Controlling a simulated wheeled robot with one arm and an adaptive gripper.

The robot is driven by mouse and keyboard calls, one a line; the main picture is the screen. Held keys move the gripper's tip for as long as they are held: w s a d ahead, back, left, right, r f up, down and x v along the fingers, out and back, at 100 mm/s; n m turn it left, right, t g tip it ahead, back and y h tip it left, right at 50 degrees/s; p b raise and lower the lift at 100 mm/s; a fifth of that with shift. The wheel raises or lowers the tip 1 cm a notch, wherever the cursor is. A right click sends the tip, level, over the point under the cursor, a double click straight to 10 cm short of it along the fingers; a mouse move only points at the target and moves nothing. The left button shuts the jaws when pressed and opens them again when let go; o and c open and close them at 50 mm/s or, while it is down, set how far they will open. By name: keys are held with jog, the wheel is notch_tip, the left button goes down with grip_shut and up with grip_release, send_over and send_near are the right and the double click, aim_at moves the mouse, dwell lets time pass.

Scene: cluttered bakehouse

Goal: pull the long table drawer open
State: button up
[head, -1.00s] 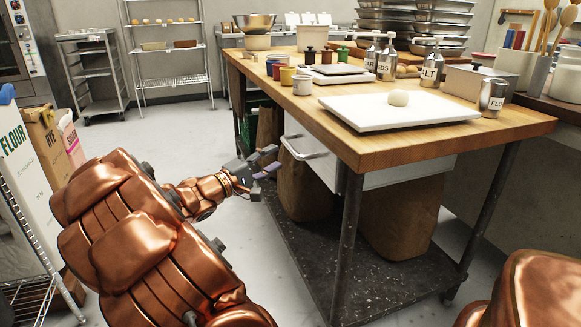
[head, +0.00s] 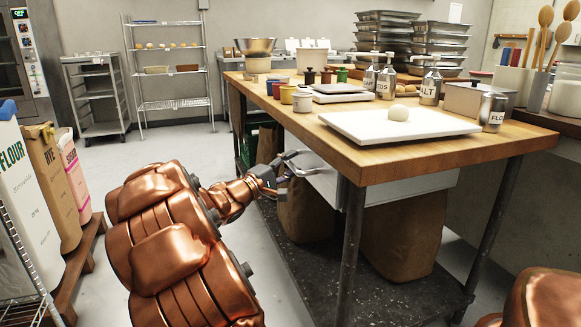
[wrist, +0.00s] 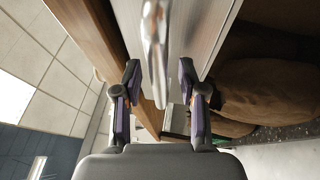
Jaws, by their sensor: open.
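The long drawer (head: 322,184) is a pale metal front under the wooden tabletop, and it looks shut. Its bar handle (head: 308,172) is bright metal. My gripper (head: 287,168) is at the handle's near side in the head view, partly covering it. In the wrist view the handle (wrist: 155,55) runs down the picture to a point between the two open fingers (wrist: 160,88). The drawer front (wrist: 195,35) fills the area behind it. The fingers are not closed on the bar, and I cannot tell whether either one touches it.
The wooden table (head: 440,148) carries a white board (head: 360,128) with dough, jars and canisters. Paper sacks (head: 400,230) stand on its lower shelf. Flour bags (head: 30,190) stand at the left. The floor between them and the table is clear.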

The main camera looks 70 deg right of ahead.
grip_shut()
dwell(0.4)
dwell(0.4)
